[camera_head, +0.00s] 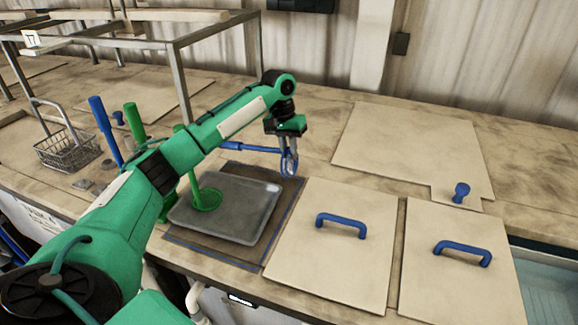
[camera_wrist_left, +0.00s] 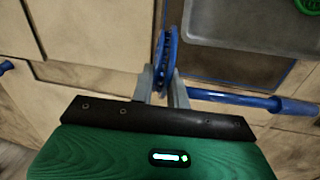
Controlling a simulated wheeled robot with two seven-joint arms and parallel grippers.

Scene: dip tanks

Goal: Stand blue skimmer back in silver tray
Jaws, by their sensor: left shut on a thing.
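My left gripper (camera_head: 289,148) is shut on the blue skimmer (camera_head: 252,148) and holds it above the counter, beyond the tray's far right corner. The skimmer's handle points left, about level, and its round head is at the jaws. In the left wrist view the skimmer's head (camera_wrist_left: 168,55) rises between the fingers (camera_wrist_left: 162,88), and its handle runs right. The silver tray (camera_head: 240,228) lies on a dark, blue-edged mat; it also shows in the wrist view (camera_wrist_left: 245,30). A green skimmer (camera_head: 206,198) is at the tray, its upper handle hidden by my arm. My right gripper is out of view.
Two pale lids with blue handles (camera_head: 340,224) (camera_head: 462,252) lie right of the tray. Another lid with a blue knob (camera_head: 461,192) lies behind them. A wire basket (camera_head: 67,150), upright blue (camera_head: 105,130) and green (camera_head: 134,124) handles and a metal frame (camera_head: 172,80) stand at left.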

